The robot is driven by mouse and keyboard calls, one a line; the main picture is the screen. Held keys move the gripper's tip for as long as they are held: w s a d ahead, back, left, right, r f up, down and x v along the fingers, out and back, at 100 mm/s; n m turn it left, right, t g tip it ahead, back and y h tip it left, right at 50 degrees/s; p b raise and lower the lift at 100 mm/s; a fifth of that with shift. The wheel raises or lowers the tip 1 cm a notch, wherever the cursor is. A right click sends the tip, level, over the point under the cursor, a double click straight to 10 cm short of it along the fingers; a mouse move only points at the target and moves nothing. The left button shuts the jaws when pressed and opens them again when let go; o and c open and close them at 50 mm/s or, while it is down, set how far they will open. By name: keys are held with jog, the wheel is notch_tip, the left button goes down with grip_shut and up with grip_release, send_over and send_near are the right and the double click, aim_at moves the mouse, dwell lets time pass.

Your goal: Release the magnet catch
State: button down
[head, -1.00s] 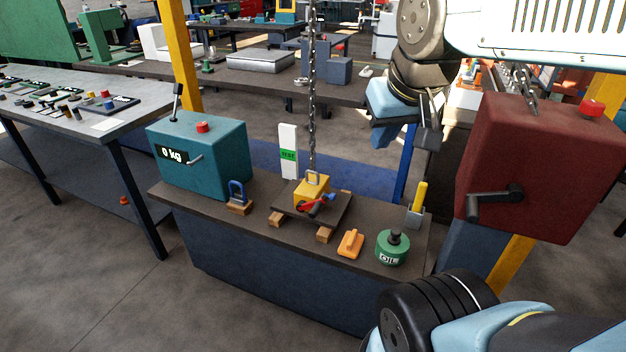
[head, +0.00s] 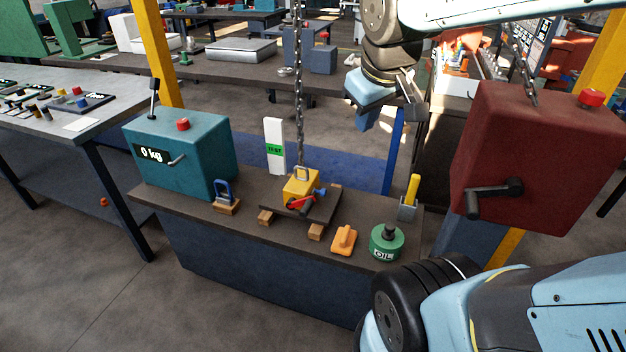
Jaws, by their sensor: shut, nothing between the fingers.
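The yellow lifting magnet (head: 301,188) sits on a dark plate (head: 322,207) on the bench. It has a metal loop on top, where a chain (head: 298,90) comes down. A red lever (head: 302,204) lies across its front, and a small blue part (head: 320,191) shows at its right side; I cannot tell which of these is the catch. My gripper (head: 414,112) is in the air, above and to the right of the magnet in the picture, touching nothing. Its fingers are shut and empty.
The plate rests on wooden blocks (head: 316,232). Around it on the bench stand a teal scale box (head: 205,150) reading 0 kg, a blue shackle (head: 224,190), an orange handled block (head: 344,240), a green oil can (head: 387,243) and a yellow-handled tool (head: 412,190). A red cranked box (head: 540,150) is right.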

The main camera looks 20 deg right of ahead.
jog(key=w+a+f+n+g, duration=0.1)
jog(key=w+f+n, duration=0.9)
jog(key=f+n, duration=0.2)
jog(key=w+a+f+n+g, duration=0.2)
jog(key=w+f+n, duration=0.8)
jog(key=f+n, duration=0.3)
jog(key=shift+h, duration=0.3)
jog(key=shift+f, duration=0.1)
jog(key=x, duration=1)
jog(key=shift+s, duration=0.1)
jog(key=shift+w+d+f, duration=0.45)
jog(key=shift+w+d, duration=0.25)
jog(key=shift+w, duration=0.1)
jog(key=shift+w+d+f, duration=0.35)
jog(key=shift+w+d, duration=0.05)
jog(key=shift+w, duration=0.25)
